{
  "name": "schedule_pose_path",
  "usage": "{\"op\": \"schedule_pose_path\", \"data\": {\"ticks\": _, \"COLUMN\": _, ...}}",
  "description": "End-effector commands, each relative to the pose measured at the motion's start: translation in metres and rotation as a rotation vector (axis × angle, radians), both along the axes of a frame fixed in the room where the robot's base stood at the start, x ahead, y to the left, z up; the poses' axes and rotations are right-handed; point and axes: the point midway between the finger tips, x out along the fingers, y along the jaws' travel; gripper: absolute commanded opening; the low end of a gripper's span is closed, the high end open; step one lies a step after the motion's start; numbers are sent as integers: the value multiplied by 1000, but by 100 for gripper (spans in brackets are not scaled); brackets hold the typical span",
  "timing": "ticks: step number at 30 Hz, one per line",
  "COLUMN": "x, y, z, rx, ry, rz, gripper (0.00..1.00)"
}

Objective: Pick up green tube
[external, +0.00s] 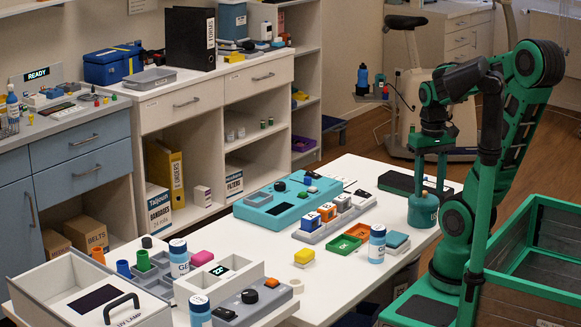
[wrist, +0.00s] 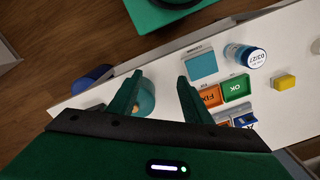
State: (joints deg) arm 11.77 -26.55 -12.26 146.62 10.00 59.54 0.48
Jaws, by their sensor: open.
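A small green tube (external: 142,260) stands upright at the left end of the white table, next to a blue one and near an orange one. It is not visible in the wrist view. My gripper (external: 430,190) is far to its right, pointing down at the table's right end. Its fingers are apart in the wrist view (wrist: 160,82), with nothing held between them. A round teal container (external: 422,211) is just below the fingers in the external view; in the wrist view it (wrist: 147,100) shows beside the left finger. I cannot tell whether they touch.
The white table (external: 322,270) holds a teal device (external: 280,203), orange and green trays (external: 343,245), a labelled bottle (external: 377,244) and a yellow block (external: 304,257). Another labelled bottle (external: 179,258) stands close to the green tube. A grey UV lamp box (external: 75,290) is at the left end.

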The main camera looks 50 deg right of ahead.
Motion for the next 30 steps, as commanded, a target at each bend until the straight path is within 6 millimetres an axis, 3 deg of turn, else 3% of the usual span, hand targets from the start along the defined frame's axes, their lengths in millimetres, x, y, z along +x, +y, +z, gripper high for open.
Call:
{"op": "schedule_pose_path", "data": {"ticks": 8, "x": -8, "y": 1, "z": 5, "rx": 0, "ry": -13, "rz": 12, "gripper": 45}}
{"op": "schedule_pose_path", "data": {"ticks": 11, "x": 8, "y": 2, "z": 9, "rx": -11, "ry": -28, "rz": 71, "gripper": 45}}
{"op": "schedule_pose_path", "data": {"ticks": 16, "x": 82, "y": 19, "z": 13, "rx": -34, "ry": -78, "rz": 322, "gripper": 45}}
{"op": "schedule_pose_path", "data": {"ticks": 20, "x": 151, "y": 52, "z": 12, "rx": -30, "ry": -139, "rz": 565, "gripper": 45}}
{"op": "schedule_pose_path", "data": {"ticks": 26, "x": 244, "y": 131, "z": 0, "rx": 20, "ry": -252, "rz": 925, "gripper": 45}}
{"op": "schedule_pose_path", "data": {"ticks": 30, "x": 296, "y": 203, "z": -12, "rx": 88, "ry": -352, "rz": 1163, "gripper": 45}}
